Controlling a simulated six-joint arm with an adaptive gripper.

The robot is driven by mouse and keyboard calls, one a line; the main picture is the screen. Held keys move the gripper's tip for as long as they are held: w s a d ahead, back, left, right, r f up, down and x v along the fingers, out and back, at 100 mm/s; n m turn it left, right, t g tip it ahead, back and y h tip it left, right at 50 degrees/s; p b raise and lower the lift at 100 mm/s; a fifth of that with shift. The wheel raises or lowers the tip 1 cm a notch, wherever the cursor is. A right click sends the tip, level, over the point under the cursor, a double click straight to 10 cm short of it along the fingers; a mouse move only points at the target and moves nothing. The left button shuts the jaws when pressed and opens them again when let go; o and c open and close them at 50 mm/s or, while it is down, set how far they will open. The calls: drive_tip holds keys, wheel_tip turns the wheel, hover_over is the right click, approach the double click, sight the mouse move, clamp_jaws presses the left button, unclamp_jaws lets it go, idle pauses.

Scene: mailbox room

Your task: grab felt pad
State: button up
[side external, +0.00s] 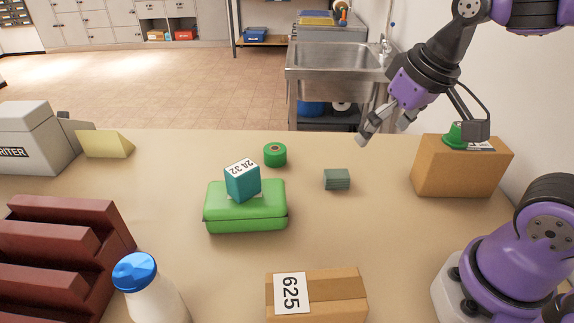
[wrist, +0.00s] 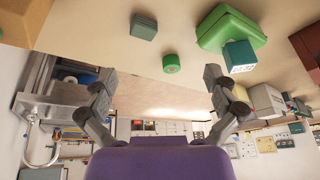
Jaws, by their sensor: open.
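The felt pad (side external: 337,179) appears to be the small grey-green, layered block lying flat on the table, right of the centre. It also shows in the wrist view (wrist: 144,27), near the top edge. My gripper (side external: 386,128) is open and empty, in the air above and to the right of the pad, clear of it. In the wrist view my gripper (wrist: 158,80) has its two fingers spread wide, with nothing between them.
A green tape roll (side external: 275,155) stands left of the pad. A green case (side external: 245,214) with a teal block (side external: 242,182) on it is farther left. A cardboard box (side external: 459,168) with a green item on top is at right; another box (side external: 333,295) is in front.

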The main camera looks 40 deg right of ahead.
drive_tip(key=w+d+f+m+g, duration=0.1)
drive_tip(key=w+d+m+g, duration=0.15)
drive_tip(key=w, duration=0.25)
drive_tip(key=m+g, duration=0.2)
drive_tip(key=m, duration=0.2)
hover_over(337, 173)
drive_tip(key=f, duration=0.9)
drive_tip(key=shift+s+a+f, duration=0.15)
drive_tip(key=shift+s+f, duration=0.05)
drive_tip(key=shift+f, duration=0.1)
wheel_tip(337, 173, down, 6)
drive_tip(key=shift+w, duration=0.15)
drive_tip(key=c, duration=1)
